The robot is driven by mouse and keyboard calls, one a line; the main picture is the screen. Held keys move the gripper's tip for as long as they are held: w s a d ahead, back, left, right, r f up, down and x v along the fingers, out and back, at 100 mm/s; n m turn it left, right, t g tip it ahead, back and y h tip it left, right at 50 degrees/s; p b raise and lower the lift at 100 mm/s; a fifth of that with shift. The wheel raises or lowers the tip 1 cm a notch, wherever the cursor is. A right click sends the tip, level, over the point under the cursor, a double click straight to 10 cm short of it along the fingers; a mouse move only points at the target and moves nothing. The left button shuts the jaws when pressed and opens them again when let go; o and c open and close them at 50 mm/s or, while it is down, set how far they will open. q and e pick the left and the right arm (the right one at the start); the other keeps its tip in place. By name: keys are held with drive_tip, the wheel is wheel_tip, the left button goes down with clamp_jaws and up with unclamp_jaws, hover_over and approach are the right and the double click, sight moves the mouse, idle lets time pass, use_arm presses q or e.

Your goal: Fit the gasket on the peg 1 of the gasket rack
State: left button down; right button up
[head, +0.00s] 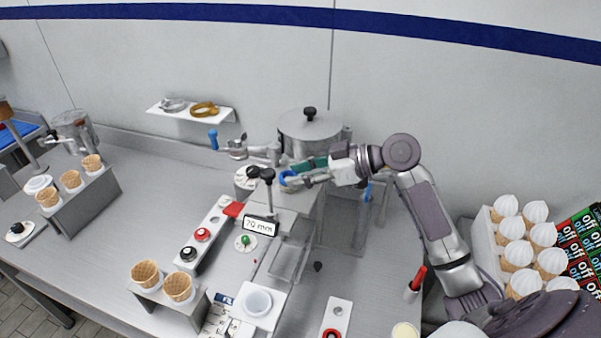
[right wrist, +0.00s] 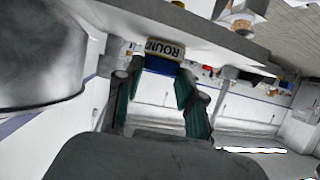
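My right gripper (head: 300,173) is over the machine at the middle of the bench, its teal and grey fingers apart. A blue ring-like piece (head: 287,180), perhaps the gasket, is right at the fingertips. In the right wrist view a blue piece (right wrist: 160,66) with a pale "ROUND" label shows between the fingers (right wrist: 153,75). A gap shows on its left side; contact on the right is unclear. I cannot tell for sure which stand is the gasket rack or which is peg 1. My left gripper is in no view.
A lidded metal pot (head: 310,130) stands behind the gripper. A black-knobbed post (head: 267,176) and a "70 mm" sign (head: 260,226) are close in front. A wall shelf (head: 190,113) holds a silver and a golden ring. A cone tray (head: 484,240) is at right.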

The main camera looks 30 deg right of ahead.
drive_tip(key=o, duration=0.3)
drive_tip(key=shift+r, duration=0.15)
drive_tip(key=shift+r+p, duration=0.4)
drive_tip(key=shift+p, duration=0.1)
drive_tip(key=shift+s+d+r+b, duration=0.1)
drive_tip(key=shift+s+d+b, duration=0.7)
drive_tip(key=shift+d+b, duration=0.15)
drive_tip(key=b+v, duration=0.3)
drive_tip(key=v, duration=0.6)
drive_tip(key=shift+r, duration=0.3)
drive_tip(key=shift+s, duration=0.1)
